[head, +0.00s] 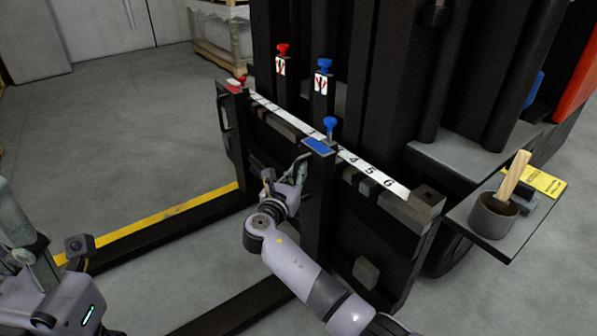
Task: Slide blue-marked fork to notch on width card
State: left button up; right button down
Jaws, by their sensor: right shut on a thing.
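The blue-marked fork (317,195) hangs upright on the black carriage, with a blue label and a blue knob (330,123) on top. Its top sits just left of the number 4 on the white numbered strip (385,176). My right gripper (301,168) is shut on the left side of this fork's shank; the exact finger contact is partly hidden. A yellow card (545,183), its print too small to read, lies on the side shelf. My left gripper (35,240) is only partly in view at the left edge, its fingertips unclear.
A red-marked fork (235,88) hangs at the carriage's left end. Red (282,50) and blue (325,66) knobs with small cards stand behind the strip. Open floor lies left.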

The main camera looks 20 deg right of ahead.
jog(key=c, duration=1.6)
grip_release()
jog(key=shift+s, duration=0.1)
jog(key=v, duration=1.2)
